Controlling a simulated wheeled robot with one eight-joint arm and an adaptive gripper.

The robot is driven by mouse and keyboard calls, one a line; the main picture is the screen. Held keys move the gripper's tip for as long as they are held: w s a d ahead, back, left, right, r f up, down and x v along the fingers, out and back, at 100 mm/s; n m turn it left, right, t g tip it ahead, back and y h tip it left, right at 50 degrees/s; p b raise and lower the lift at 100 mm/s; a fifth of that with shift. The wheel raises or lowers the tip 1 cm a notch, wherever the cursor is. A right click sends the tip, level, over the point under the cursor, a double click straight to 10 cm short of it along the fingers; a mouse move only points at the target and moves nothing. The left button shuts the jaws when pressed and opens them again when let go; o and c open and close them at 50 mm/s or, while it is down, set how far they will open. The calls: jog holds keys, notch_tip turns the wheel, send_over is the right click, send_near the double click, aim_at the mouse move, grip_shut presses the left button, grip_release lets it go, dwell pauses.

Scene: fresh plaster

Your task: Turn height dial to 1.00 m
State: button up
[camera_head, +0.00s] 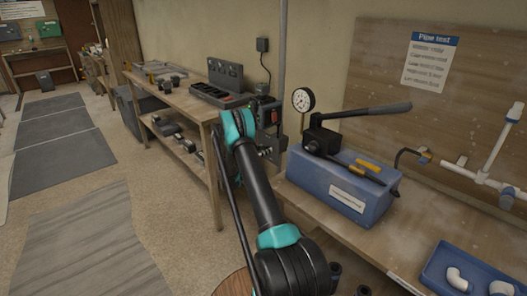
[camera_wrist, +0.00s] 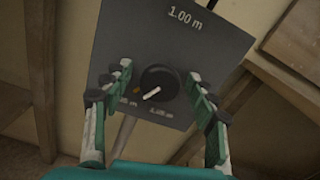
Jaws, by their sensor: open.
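The height dial (camera_wrist: 161,82) is a round black knob with a white pointer line, on a dark grey panel (camera_wrist: 205,48). In the wrist view the pointer slants toward the lower left. "1.00 m" is printed at the panel's top; smaller labels, too blurred to read surely, sit below the dial, and a small orange mark lies left of it. My gripper (camera_wrist: 159,76) is open, one finger on each side of the dial, with visible gaps. I cannot tell how far the fingertips are from the panel. In the head view my arm hides the dial.
A grey post (camera_head: 282,60) rises behind my arm. A workbench (camera_head: 205,108) with tools stands at left. At right, a bench (camera_head: 400,238) holds a blue pump box (camera_head: 335,187) with a long lever, and a blue tray (camera_head: 440,270). Open floor lies at left.

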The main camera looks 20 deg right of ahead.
jog(key=shift+c, duration=0.6)
jog(key=c, duration=1.1)
jog(key=shift+o, duration=0.2)
